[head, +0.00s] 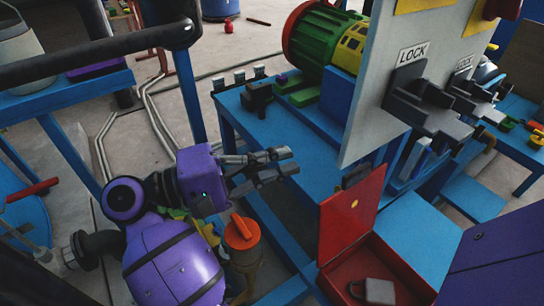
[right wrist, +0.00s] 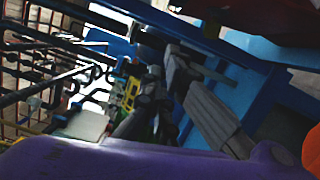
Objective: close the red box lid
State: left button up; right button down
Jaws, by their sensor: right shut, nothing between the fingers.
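The red box (head: 400,283) is at the bottom right of the head view, with its near part cut off by the picture edge. Its red lid (head: 350,213) stands up, open, along the left side, with a small yellow spot on it. A grey padlock (head: 373,291) lies inside the box. My right gripper (head: 290,161) is shut and empty, up and to the left of the lid and apart from it. Its grey fingers (right wrist: 166,62) also show in the dark right wrist view, where I cannot make out the box. My left gripper is not in view.
A grey panel (head: 373,125) with a LOCK label and dark brackets stands behind the box. A blue table (head: 283,128) carries a green and yellow motor (head: 318,38). An orange-topped object (head: 241,232) stands just below my right gripper. Open floor shows left of the table.

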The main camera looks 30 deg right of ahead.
jog(key=s+d+p, duration=0.1)
jog(key=s+d, duration=0.4)
jog(key=d, duration=0.1)
jog(key=shift+d+r+p, duration=0.3)
jog(key=shift+r, duration=0.15)
jog(key=shift+w, duration=0.1)
